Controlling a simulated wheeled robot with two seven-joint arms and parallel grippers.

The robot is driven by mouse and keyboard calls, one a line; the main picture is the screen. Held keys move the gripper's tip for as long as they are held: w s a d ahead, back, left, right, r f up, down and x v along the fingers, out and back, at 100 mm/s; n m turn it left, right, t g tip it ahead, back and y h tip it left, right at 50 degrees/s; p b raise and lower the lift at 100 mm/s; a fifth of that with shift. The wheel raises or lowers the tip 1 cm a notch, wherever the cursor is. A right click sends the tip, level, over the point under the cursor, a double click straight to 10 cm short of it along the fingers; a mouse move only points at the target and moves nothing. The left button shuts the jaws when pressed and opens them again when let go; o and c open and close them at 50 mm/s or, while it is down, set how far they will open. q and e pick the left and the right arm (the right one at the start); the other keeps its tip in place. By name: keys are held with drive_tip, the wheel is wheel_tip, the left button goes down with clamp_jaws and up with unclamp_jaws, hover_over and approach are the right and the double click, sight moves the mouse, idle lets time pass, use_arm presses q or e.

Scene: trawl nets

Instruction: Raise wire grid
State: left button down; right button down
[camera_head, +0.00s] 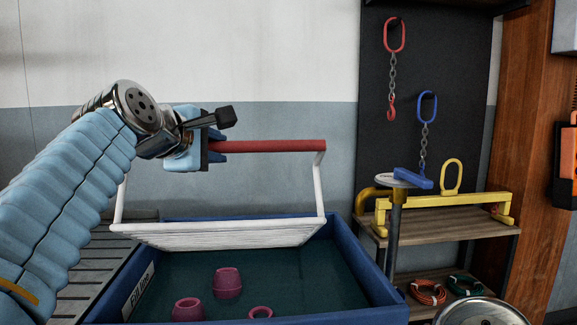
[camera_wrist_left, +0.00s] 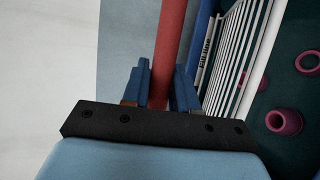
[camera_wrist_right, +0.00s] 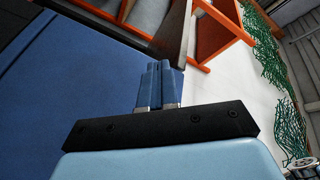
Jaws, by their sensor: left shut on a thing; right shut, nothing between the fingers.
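The white wire grid (camera_head: 230,235) hangs from white side bars under a red handle (camera_head: 270,146), above the blue tub (camera_head: 365,270). My left gripper (camera_head: 218,147) is shut on the left part of the red handle. In the left wrist view the blue fingers (camera_wrist_left: 160,85) stand on both sides of the red bar, with the grid's slats below at right. My right gripper (camera_wrist_right: 160,85) is shut and empty in the right wrist view, away from the grid, with a blue surface at left. It is not recognisable in the head view.
Several pink ring-shaped pieces (camera_head: 228,283) lie in the tub. To the right, a wooden shelf (camera_head: 450,232) carries a yellow lifting beam (camera_head: 450,207). A red hook chain (camera_head: 393,70) and a blue one (camera_head: 426,130) hang on the dark board. A grey slatted surface (camera_head: 95,262) lies left of the tub.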

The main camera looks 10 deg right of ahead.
drive_tip(key=w+d+r+m+t+h, duration=0.2)
drive_tip(key=w+d+r+m+t, duration=0.1)
drive_tip(key=d+r+m+t, duration=0.4)
drive_tip(key=w+d+r+m+t+h, duration=0.2)
drive_tip(key=w+d+r+m+t, duration=0.25)
drive_tip(key=r, duration=0.45)
drive_tip(key=s+d+r+m+t+h, duration=0.1)
drive_tip(key=d+r+m+t+h, duration=0.4)
drive_tip(key=d, duration=0.3)
drive_tip(key=d+r+m+t+h, duration=0.3)
drive_tip(key=d+m+h, duration=0.2)
drive_tip(key=d+h, duration=0.25)
drive_tip(key=x, duration=1.3)
drive_tip(key=shift+w+a, duration=0.2)
drive_tip(key=shift+w, duration=0.1)
